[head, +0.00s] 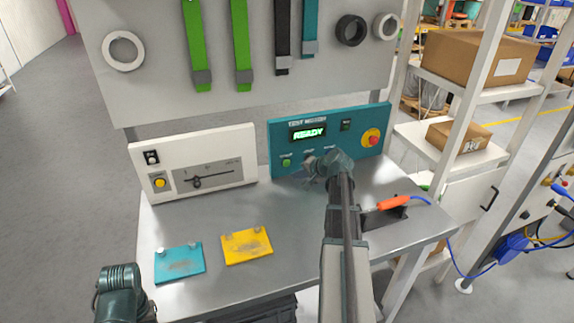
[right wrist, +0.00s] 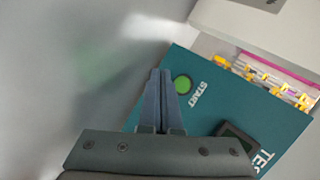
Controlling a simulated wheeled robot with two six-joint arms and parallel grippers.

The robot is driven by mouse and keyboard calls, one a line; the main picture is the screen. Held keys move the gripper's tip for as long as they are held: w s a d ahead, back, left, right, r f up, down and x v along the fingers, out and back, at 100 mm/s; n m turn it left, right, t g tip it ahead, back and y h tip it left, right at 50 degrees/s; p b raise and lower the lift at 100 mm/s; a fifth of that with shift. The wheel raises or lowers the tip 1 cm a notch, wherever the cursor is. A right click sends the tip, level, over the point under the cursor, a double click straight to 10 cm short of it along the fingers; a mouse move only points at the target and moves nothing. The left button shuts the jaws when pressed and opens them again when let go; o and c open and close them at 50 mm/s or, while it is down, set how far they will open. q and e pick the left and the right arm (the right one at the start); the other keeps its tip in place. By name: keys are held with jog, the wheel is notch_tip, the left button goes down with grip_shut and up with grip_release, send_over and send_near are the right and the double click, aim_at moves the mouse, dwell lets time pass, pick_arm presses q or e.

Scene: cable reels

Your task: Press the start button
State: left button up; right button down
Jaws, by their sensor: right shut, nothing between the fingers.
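The teal test station panel (head: 345,150) stands at the back of the bench, with a lit display reading READY (head: 308,133). Its round green start button (head: 286,162) is at the lower left of the panel. In the right wrist view the green button (right wrist: 182,85), labelled START, lies just right of my fingertips. My right gripper (head: 309,167) is shut and empty, in front of the panel and right of the button in the head view. The closed fingers (right wrist: 160,72) show in the right wrist view; contact with the panel cannot be told. My left gripper is not in view.
A white panel (head: 200,157) with a yellow button and a lever stands left of the teal panel. A red knob (head: 371,138) is on the teal panel's right. Blue (head: 179,263) and yellow (head: 246,246) plates lie on the bench. An orange-handled tool (head: 393,203) lies at right.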

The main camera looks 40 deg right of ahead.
jog(key=shift+w+d, duration=0.25)
jog(key=shift+w, duration=0.45)
jog(key=shift+w+d, duration=0.2)
jog(key=shift+w, duration=0.45)
jog(key=shift+w+d, duration=0.25)
jog(key=shift+w, duration=0.45)
dwell(0.4)
jog(key=shift+w+d, duration=0.1)
jog(key=shift+w, duration=0.3)
jog(key=shift+w+d, duration=0.1)
jog(key=shift+w, duration=0.3)
dwell(0.6)
jog(key=shift+s, duration=0.1)
dwell(0.3)
jog(key=shift+s+a, duration=0.25)
jog(key=shift+s, duration=0.5)
jog(key=shift+s+a, duration=0.25)
jog(key=shift+s, duration=0.55)
jog(key=shift+s+a, duration=0.25)
jog(key=shift+s, duration=0.5)
jog(key=shift+s+a, duration=0.25)
jog(key=shift+s, duration=0.55)
